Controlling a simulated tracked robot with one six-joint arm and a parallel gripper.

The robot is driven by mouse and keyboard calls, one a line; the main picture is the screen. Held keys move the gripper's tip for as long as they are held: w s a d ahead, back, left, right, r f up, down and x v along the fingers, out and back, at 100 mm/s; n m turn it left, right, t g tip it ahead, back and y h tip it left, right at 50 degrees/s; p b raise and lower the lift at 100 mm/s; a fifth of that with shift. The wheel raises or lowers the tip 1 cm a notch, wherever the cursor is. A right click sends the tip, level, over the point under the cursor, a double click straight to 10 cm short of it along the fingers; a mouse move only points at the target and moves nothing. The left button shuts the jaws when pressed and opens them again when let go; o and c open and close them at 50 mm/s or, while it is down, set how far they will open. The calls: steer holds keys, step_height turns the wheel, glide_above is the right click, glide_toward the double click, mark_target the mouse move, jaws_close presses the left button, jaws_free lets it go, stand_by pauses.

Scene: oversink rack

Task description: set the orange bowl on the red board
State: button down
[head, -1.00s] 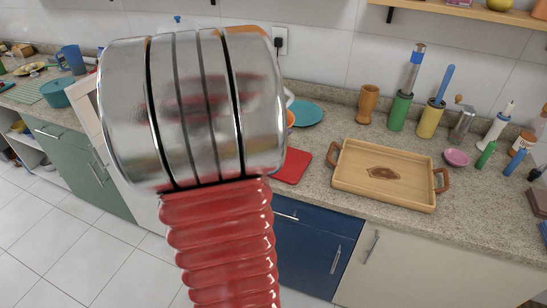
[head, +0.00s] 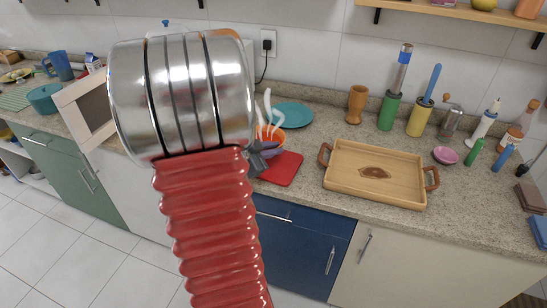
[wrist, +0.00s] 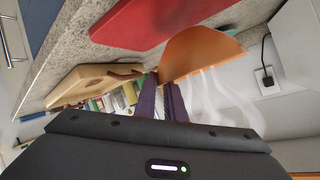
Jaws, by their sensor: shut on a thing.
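The orange bowl (head: 271,137) shows right of my arm in the head view, at the back-left part of the red board (head: 284,170). Pale, wispy white shapes rise from it. My gripper (head: 262,152) is partly hidden behind my arm there. In the wrist view my gripper's dark fingers (wrist: 166,98) are shut on the rim of the orange bowl (wrist: 200,50). The red board (wrist: 150,18) lies close to the bowl in that view. I cannot tell whether the bowl touches the board.
A teal plate (head: 293,115) lies behind the bowl. A wooden tray (head: 376,205) with handles stands right of the board. Bottles and grinders line the wall farther right. A framed white box (head: 88,112) is left of my arm.

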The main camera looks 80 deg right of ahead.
steer(key=shift+f, duration=1.8)
steer(key=c, duration=1.8)
jaws_free()
steer(key=shift+f, duration=0.1)
steer(key=shift+c, duration=0.2)
steer(key=v, duration=1.2)
